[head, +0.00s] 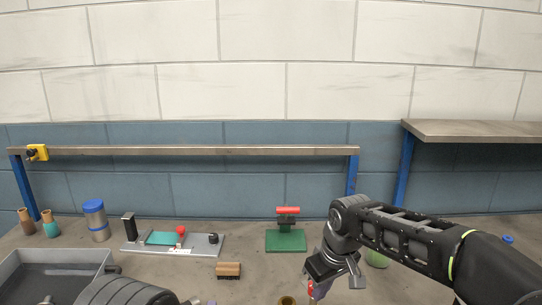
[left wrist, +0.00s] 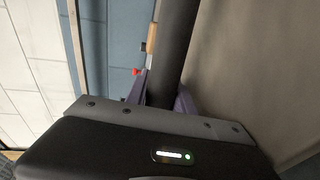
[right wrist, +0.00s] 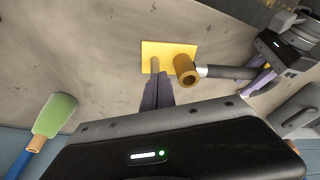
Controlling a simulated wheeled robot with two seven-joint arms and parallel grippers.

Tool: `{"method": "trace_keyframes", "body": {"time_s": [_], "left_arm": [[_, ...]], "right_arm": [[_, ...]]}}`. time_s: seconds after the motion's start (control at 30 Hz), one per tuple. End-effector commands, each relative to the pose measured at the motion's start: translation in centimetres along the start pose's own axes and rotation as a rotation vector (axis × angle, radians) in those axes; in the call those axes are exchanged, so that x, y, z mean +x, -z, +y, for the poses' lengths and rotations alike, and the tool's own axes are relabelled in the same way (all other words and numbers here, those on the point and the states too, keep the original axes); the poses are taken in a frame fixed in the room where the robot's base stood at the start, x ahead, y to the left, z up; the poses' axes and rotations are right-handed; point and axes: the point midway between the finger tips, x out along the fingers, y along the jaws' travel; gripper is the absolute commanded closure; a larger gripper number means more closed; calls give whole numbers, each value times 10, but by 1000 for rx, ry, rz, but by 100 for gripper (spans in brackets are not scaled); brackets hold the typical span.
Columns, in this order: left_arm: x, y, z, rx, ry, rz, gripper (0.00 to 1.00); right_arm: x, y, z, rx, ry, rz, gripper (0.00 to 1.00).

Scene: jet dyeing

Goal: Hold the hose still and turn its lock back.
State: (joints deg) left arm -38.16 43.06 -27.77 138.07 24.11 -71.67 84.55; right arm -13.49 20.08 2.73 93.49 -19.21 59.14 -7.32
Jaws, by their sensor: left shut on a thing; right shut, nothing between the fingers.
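The dark hose (right wrist: 230,72) shows in the right wrist view with a pale ring and a brass-coloured collar (right wrist: 187,70) at its end, beside a yellow plate (right wrist: 150,48). My left gripper (right wrist: 264,78) is shut around the hose behind the collar. In the left wrist view the hose (left wrist: 175,45) runs between its purple fingers. My right gripper (right wrist: 155,92) is shut and empty, its fingertips beside the collar near a thin grey stub (right wrist: 154,66) over the plate. I cannot tell whether they touch. In the head view my right gripper (head: 318,287) is low, beside the brass collar (head: 287,300).
A green base with a red handle (head: 287,211) stands behind my right gripper. A grey fixture plate (head: 205,246), a wooden brush (head: 228,270) and a blue-lidded jar (head: 95,220) lie leftward. A grey tray (head: 50,262) fills the left front. A green-ended object (right wrist: 55,115) is near my right gripper.

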Motion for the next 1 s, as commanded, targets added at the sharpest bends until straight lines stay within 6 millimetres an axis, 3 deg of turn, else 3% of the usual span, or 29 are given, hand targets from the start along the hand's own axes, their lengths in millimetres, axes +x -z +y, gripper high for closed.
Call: {"method": "trace_keyframes", "body": {"time_s": [1.0], "left_arm": [[-1,-1,-1,4,2,-4,100]], "right_arm": [[2,11,5,0,-1,3,100]]}}
